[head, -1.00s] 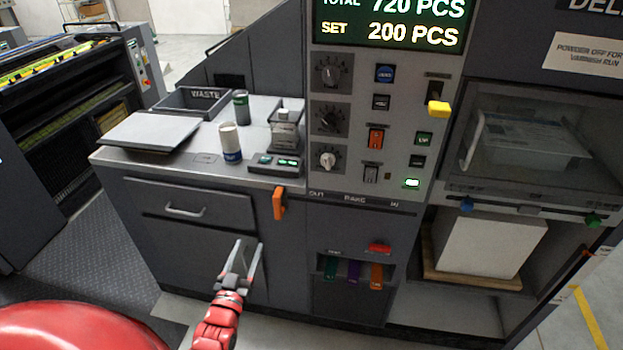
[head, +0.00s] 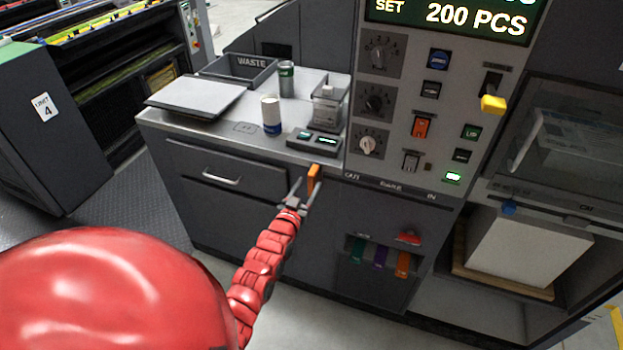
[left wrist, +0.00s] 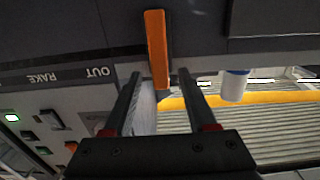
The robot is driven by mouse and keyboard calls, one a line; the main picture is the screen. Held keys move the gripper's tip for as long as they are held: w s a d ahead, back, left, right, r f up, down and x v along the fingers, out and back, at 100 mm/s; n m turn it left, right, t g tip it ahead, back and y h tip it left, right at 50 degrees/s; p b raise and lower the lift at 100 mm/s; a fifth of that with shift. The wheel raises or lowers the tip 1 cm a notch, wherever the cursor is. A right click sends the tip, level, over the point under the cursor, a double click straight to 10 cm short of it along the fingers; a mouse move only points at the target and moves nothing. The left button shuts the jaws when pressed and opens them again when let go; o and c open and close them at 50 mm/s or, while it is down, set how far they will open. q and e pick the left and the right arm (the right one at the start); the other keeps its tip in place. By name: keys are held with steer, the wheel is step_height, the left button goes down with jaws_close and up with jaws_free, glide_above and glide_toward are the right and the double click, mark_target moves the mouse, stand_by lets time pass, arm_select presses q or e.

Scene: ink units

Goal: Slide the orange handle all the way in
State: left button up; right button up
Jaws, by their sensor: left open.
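The orange handle (head: 314,178) is a narrow upright bar on the front of the console, below the countertop edge. It stands at the OUT end of a strip marked OUT, RAKE, IN. My left gripper (head: 303,193) is open at the handle. In the left wrist view, the orange handle (left wrist: 156,45) reaches in between the two spread fingertips of my left gripper (left wrist: 160,78), with a gap on each side. My right gripper is not in view.
A control panel with knobs and an orange switch (head: 421,127) rises right of the handle. Green, purple and orange tabs (head: 402,264) sit in a recess below. A white-and-blue can (head: 271,115) and a button box (head: 315,143) stand on the counter above.

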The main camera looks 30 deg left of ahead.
mark_target(310, 182)
arm_select(q)
steer(key=shift+f+x, duration=0.2)
steer(key=shift+x, duration=1)
steer(key=shift+w+a+r+b, duration=0.25)
steer(key=shift+w+b, duration=0.1)
steer(key=shift+w, duration=0.25)
steer(key=shift+c, duration=0.3)
jaws_close()
